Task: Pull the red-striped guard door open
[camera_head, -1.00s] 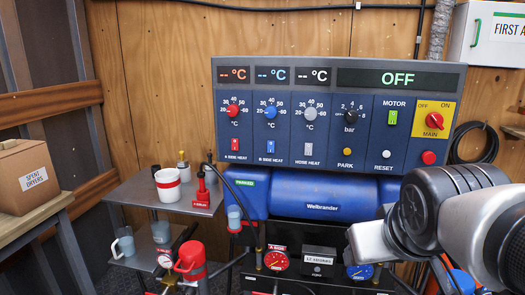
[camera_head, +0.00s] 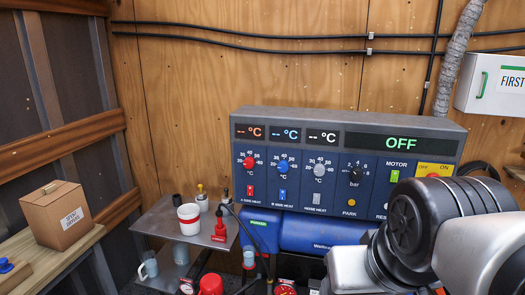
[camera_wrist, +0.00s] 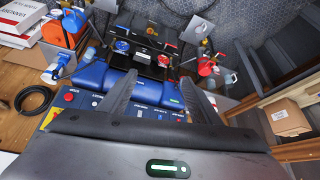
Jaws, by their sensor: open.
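I cannot make out a red-striped guard door in either view. The blue control panel (camera_head: 300,172) reads OFF and stands against the wooden wall, above the blue Weilbrander machine (camera_head: 310,231). In the wrist view, which is turned over, the blue machine (camera_wrist: 106,83) lies behind and between my fingers. My gripper (camera_wrist: 158,79) is open with nothing between its fingers, and its body hides much of the panel. In the head view my arm covers the panel's lower right part, and the fingers are not visible there.
A cardboard box (camera_head: 61,215) sits on a bench at far left. A first-aid cabinet (camera_head: 500,85) hangs at upper right. Gauges (camera_wrist: 122,45) show in the wrist view.

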